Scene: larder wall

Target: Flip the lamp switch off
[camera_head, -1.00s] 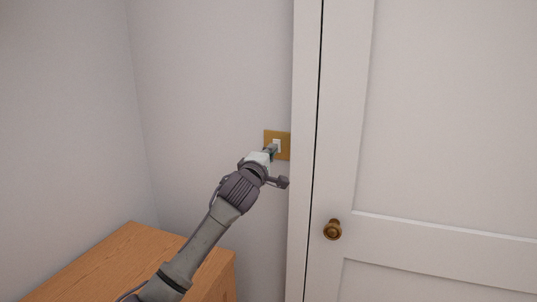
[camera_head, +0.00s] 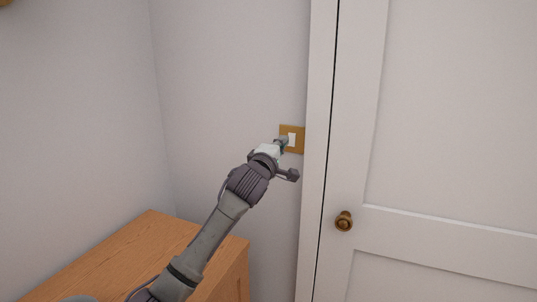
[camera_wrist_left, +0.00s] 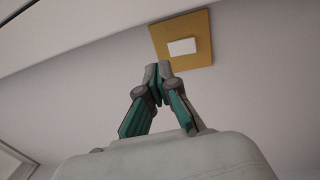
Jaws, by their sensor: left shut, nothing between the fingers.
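The lamp switch is a white rocker (camera_head: 292,140) on a brass-coloured square plate (camera_head: 299,150), fixed to the wall just left of the door frame. In the left wrist view the white rocker (camera_wrist_left: 182,47) and its plate (camera_wrist_left: 205,57) show in full at the top. My left gripper (camera_head: 284,141) is shut and empty, with its fingertips at the left side of the rocker in the head view. My right gripper is not in view.
A white door (camera_head: 450,120) with a brass knob (camera_head: 344,221) stands right of the switch, behind its white frame (camera_head: 315,170). A wooden cabinet (camera_head: 150,250) stands at lower left beneath my arm. The wall around the switch is bare.

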